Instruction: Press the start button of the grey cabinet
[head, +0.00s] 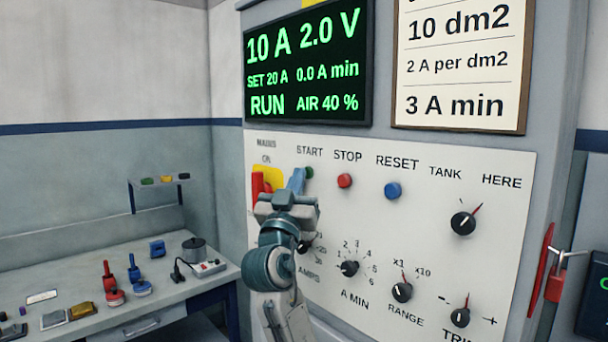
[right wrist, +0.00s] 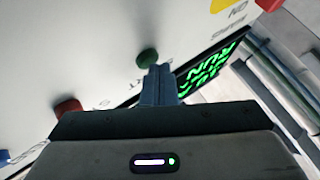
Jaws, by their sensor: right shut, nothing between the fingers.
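The grey cabinet (head: 545,120) carries a white control panel with a green start button (head: 309,173) under the word START. My right gripper (head: 299,176) is shut and empty, its fingertips just beside the green button at its left in the head view. In the right wrist view the green start button (right wrist: 147,57) shows just beyond the tips of my shut right gripper (right wrist: 154,68); I cannot tell whether they touch. The display (head: 307,65) reads RUN, 10 A, 2.0 V. My left gripper is not in view.
Right of START are a red stop button (head: 345,181) and a blue reset button (head: 392,190). A red mains switch (head: 258,186) on yellow lies left of my gripper. Knobs (head: 349,268) sit below. A workbench (head: 190,295) with tools stands at the left.

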